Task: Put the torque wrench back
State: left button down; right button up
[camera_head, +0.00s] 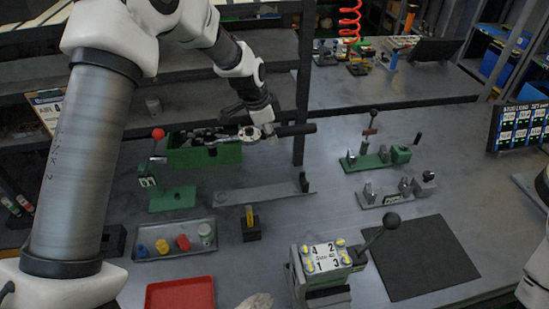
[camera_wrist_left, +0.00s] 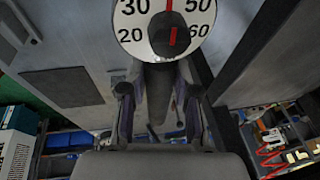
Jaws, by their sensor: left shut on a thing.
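The torque wrench has a dark handle (camera_head: 297,129) that points right in the head view. Its round white dial with a red pointer fills the top of the left wrist view (camera_wrist_left: 190,14). My left gripper (camera_head: 264,131) is shut on the torque wrench and holds it above the bench, in front of the green bin. In the left wrist view its two fingers lie either side of the wrench's dark body (camera_wrist_left: 158,95). A long grey plate (camera_head: 255,195) with a dark upright at its right end lies empty below. My right gripper is out of view.
A green bin (camera_head: 221,154) stands behind. A grey tray of coloured pieces (camera_head: 145,246) and a red tray (camera_head: 170,295) lie front left. Green and grey fixtures stand right.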

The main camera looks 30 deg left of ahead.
pick_arm(q)
jog(key=f+b, duration=0.3)
jog(key=f, duration=0.2)
jog(key=f+b, duration=0.3)
jog(key=f, duration=0.2)
jog(key=f+b, duration=0.3)
jog(key=f, duration=0.2)
jog(key=shift+s+f, duration=0.3)
jog(key=shift+f, duration=0.1)
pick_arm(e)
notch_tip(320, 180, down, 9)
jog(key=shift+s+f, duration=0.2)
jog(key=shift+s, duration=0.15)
pick_arm(q)
jog(key=shift+s+r, duration=0.1)
jog(key=shift+b, duration=0.35)
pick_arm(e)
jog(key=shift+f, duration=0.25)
pick_arm(q)
jog(key=shift+f, duration=0.2)
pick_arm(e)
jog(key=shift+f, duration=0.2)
